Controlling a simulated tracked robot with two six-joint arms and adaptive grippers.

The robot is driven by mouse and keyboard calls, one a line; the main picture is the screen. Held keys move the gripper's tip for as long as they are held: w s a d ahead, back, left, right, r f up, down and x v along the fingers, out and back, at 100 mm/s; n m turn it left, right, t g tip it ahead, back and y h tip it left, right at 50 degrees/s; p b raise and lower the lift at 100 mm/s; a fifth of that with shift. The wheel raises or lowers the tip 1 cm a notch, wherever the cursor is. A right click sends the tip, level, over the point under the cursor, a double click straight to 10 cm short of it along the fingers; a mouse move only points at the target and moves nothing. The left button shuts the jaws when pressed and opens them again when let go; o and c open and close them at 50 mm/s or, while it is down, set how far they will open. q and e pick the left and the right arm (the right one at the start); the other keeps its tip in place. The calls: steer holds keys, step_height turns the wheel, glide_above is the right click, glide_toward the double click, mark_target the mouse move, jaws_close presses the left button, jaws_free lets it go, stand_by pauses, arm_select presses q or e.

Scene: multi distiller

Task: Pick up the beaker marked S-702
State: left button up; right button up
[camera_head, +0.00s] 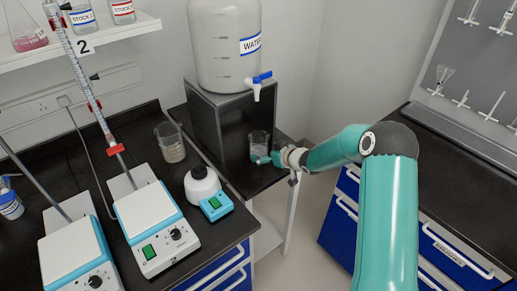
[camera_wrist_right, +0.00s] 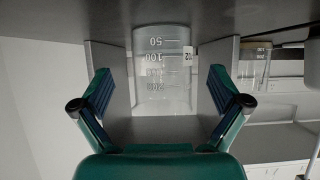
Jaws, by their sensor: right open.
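A clear glass beaker (camera_head: 258,139) stands on the dark bench under the water container's tap. The right wrist view shows this beaker (camera_wrist_right: 162,60) upside down, with graduation marks and a small, partly hidden label that seems to end in 02; the full marking cannot be read. My right gripper (camera_head: 263,158) is at the beaker, and in the right wrist view its open fingers (camera_wrist_right: 160,82) lie on either side of the glass, with gaps visible. A second beaker (camera_head: 170,150) with cloudy contents stands further left. My left gripper is out of view.
A large water container (camera_head: 222,70) sits on a dark metal stand (camera_head: 204,125) beside the beaker, its blue-handled tap (camera_head: 258,82) above it. A small white and blue device (camera_head: 203,186) and hotplates (camera_head: 157,228) stand to the left. A gap separates the right bench.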

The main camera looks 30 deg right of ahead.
steer(key=shift+p+x, duration=0.7)
steer(key=shift+x, duration=1.55)
steer(key=shift+w+a+r, duration=0.1)
steer(key=shift+r, duration=0.1)
steer(key=c, duration=1.5)
steer(key=shift+r, duration=0.1)
steer(key=shift+c, duration=0.2)
steer(key=shift+r, duration=0.15)
